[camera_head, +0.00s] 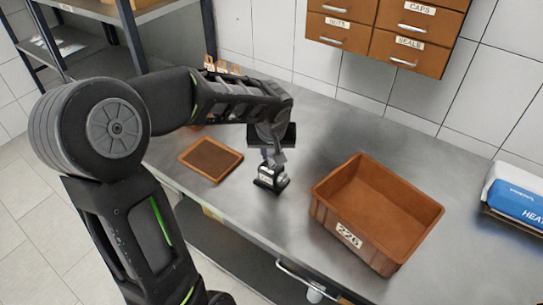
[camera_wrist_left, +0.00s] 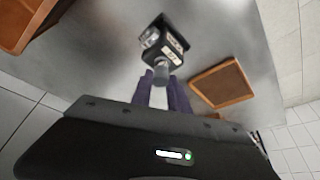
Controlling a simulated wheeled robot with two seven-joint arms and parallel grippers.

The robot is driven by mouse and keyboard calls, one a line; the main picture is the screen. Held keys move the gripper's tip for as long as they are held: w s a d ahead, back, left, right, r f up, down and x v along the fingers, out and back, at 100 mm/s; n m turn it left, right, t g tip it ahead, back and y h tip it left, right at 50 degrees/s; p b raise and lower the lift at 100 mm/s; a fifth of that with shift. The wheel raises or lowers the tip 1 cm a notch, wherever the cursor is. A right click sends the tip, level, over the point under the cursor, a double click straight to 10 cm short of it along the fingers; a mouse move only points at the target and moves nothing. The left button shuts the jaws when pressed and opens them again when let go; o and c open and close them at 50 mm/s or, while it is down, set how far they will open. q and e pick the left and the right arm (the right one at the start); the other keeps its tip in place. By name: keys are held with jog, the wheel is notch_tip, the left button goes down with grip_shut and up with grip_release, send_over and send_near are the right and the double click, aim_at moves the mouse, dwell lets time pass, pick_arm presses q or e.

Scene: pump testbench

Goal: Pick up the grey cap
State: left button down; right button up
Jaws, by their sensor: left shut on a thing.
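My left gripper (camera_head: 277,158) points down over a small black-and-silver pump unit (camera_head: 270,181) with a white label. The pump unit stands on the steel bench and also shows in the left wrist view (camera_wrist_left: 172,45). The left fingers (camera_wrist_left: 164,87) are shut on the grey cap (camera_wrist_left: 161,70), a small grey cylinder at their tips. The cap is right by the pump unit; I cannot tell whether they touch. In the head view the cap is hard to make out against the fingers. My right gripper is not in view.
An orange-brown bin (camera_head: 343,235) labelled 226 stands right of the pump unit. A flat brown tray (camera_head: 211,158) lies to its left. Wall drawers (camera_head: 385,30) hang at the back. A blue-and-white box (camera_head: 515,193) sits far right.

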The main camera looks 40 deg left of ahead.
pick_arm(q)
jog(key=shift+r, duration=0.1)
notch_tip(320, 180, up, 10)
jog(key=b, duration=0.1)
dwell(0.5)
dwell(0.4)
